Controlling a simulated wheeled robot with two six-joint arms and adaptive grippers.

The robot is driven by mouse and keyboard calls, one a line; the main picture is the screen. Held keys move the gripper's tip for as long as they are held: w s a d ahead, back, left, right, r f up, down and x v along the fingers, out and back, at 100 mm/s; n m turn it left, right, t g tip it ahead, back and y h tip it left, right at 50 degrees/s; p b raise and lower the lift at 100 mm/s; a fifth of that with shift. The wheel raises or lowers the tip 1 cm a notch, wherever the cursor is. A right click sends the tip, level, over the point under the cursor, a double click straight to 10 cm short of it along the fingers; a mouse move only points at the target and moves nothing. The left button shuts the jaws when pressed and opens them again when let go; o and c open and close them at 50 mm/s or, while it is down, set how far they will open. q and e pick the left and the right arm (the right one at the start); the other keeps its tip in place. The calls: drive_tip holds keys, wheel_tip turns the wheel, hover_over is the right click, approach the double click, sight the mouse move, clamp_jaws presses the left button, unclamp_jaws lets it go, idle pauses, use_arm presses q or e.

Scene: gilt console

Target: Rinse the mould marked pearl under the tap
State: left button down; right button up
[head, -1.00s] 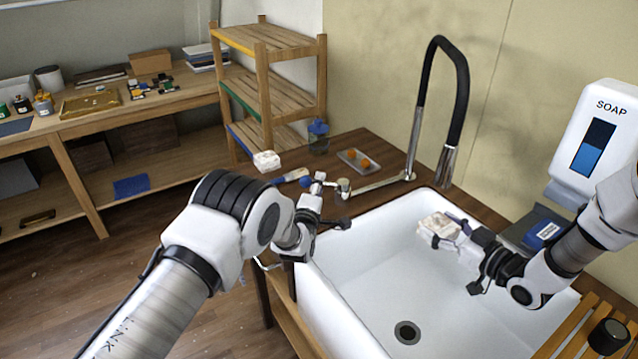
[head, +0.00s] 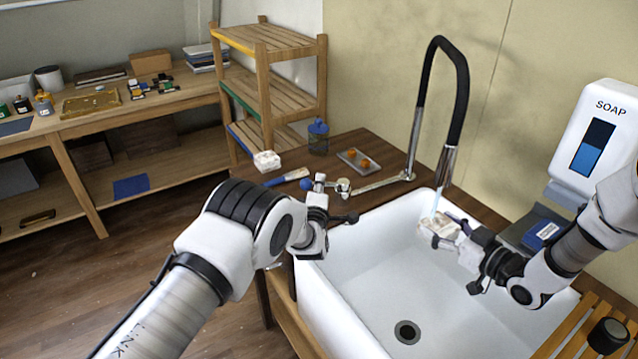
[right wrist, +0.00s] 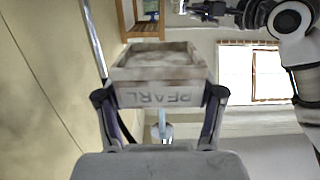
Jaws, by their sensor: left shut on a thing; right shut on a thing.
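The mould marked PEARL (right wrist: 155,97) is a pale, stained block with a hollow; its lettering appears upside down in the right wrist view. My right gripper (head: 462,232) is shut on the mould, which shows in the head view (head: 437,229) over the white sink (head: 365,275), below the tap (head: 448,165). A thin bluish stream of water (head: 435,204) falls from the spout onto it. My left gripper (head: 322,200) is shut at the tap's lever (head: 319,182), left of the sink; its fingers partly hide the grip.
Another pale block (head: 267,161), a blue-handled brush (head: 288,177), a blue-lidded jar (head: 318,137) and a tray with orange pieces (head: 359,160) lie behind my left gripper. The soap dispenser (head: 606,135) is at right. The sink's middle is clear.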

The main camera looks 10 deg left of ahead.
use_arm(q)
drive_tip(key=shift+s+d+n+y, duration=0.1)
drive_tip(key=shift+s+n+y, duration=0.15)
drive_tip(key=shift+n+y, duration=0.3)
drive_tip(key=c, duration=1.2)
unclamp_jaws()
drive_tip(key=shift+o, duration=0.2)
